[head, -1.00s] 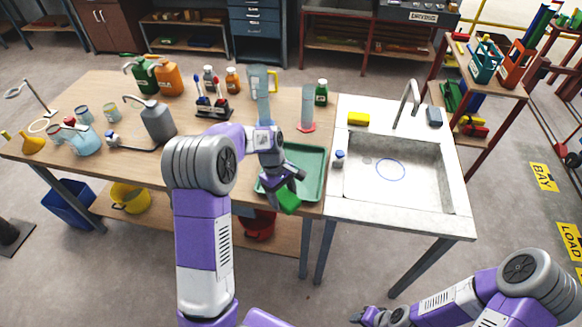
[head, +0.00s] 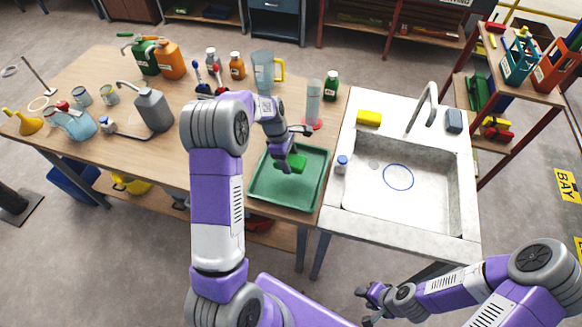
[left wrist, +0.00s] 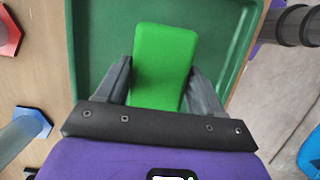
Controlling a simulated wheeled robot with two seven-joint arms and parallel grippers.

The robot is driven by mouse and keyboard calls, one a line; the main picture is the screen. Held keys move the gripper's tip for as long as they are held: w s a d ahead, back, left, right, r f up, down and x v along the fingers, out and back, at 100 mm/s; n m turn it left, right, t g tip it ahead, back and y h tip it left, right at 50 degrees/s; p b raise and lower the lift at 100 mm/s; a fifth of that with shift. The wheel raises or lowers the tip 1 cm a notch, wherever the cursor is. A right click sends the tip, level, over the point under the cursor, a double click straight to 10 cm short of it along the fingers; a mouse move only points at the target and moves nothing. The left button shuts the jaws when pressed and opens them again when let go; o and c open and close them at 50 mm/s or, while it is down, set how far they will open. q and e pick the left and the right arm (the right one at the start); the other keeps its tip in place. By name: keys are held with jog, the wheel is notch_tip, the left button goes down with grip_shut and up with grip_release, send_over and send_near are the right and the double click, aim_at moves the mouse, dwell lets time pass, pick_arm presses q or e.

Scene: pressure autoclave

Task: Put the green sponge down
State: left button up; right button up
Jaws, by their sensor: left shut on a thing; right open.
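The green sponge (head: 299,162) is held in my left gripper (head: 290,165), over the green tray (head: 262,193) on the wooden table. In the left wrist view the sponge (left wrist: 164,66) lies between the two fingers of the left gripper (left wrist: 160,82), with the tray (left wrist: 95,30) behind it. I cannot tell whether the sponge touches the tray floor. My right gripper (head: 370,298) is open and empty, low in front of the sink unit, away from the table top.
Right of the tray stands the sink (head: 400,185) with a yellow sponge (head: 369,117) and a blue-capped bottle (head: 341,164) on its rim. A cylinder with a red base (head: 313,108) and a jug (head: 264,75) stand behind the tray. The tray's front part is bare.

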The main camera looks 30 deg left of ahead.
pick_arm(q)
jog(key=shift+s+f, duration=0.1)
jog(key=shift+f, duration=2.45)
jog(key=shift+f, duration=0.1)
jog(key=o, duration=0.9)
jog(key=shift+b, duration=0.3)
jog(key=shift+o, duration=0.2)
jog(key=p+v, duration=0.1)
jog(key=v, duration=1.1)
jog(key=shift+p, duration=0.3)
